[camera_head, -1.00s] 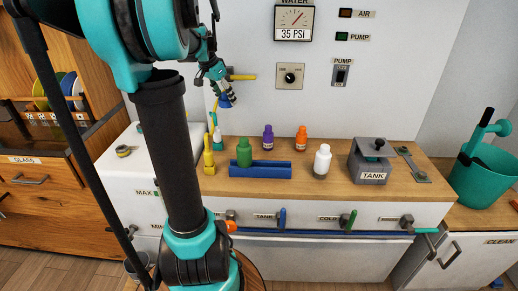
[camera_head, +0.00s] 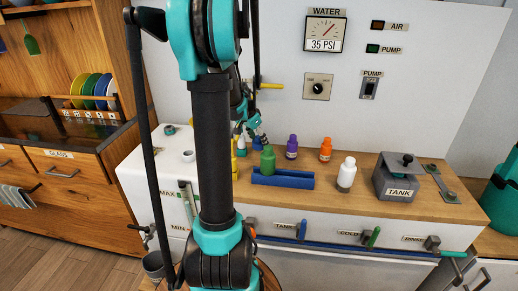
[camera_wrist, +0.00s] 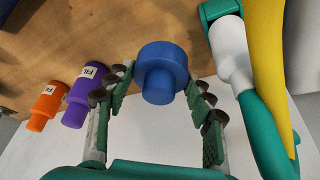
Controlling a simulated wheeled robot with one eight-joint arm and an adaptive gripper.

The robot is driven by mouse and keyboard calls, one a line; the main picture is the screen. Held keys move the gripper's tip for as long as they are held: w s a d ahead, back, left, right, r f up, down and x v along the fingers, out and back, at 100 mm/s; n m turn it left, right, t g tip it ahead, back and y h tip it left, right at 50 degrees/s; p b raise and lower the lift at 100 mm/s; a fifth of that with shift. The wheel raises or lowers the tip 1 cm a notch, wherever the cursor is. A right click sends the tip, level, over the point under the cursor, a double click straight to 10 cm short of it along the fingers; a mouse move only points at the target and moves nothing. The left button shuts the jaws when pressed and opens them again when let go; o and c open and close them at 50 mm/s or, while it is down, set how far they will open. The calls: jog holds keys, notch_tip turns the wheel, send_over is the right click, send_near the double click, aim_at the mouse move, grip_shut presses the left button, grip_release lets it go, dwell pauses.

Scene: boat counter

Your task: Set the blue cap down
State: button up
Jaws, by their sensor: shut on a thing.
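The blue cap (camera_wrist: 162,65) is between the fingers of my gripper (camera_wrist: 158,92) in the wrist view, its narrower end toward the camera. My gripper is shut on it. In the head view my gripper (camera_head: 254,126) is low over the wooden counter, behind the green bottle (camera_head: 268,158), and partly hidden by my arm. The cap is small there, and whether it touches the counter cannot be told.
The purple bottle (camera_wrist: 84,97) and orange bottle (camera_wrist: 45,107) stand to the left in the wrist view. A white-and-green item (camera_wrist: 232,60) and a yellow one (camera_wrist: 264,60) are close on the right. A blue rack (camera_head: 284,180) and white bottle (camera_head: 346,174) are on the counter (camera_head: 325,199).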

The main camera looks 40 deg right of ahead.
aim_at(257, 144)
jog(key=shift+f, duration=1.95)
jog(key=o, duration=0.9)
jog(key=shift+f, duration=0.15)
jog(key=shift+c, duration=0.2)
jog(key=v, duration=1.2)
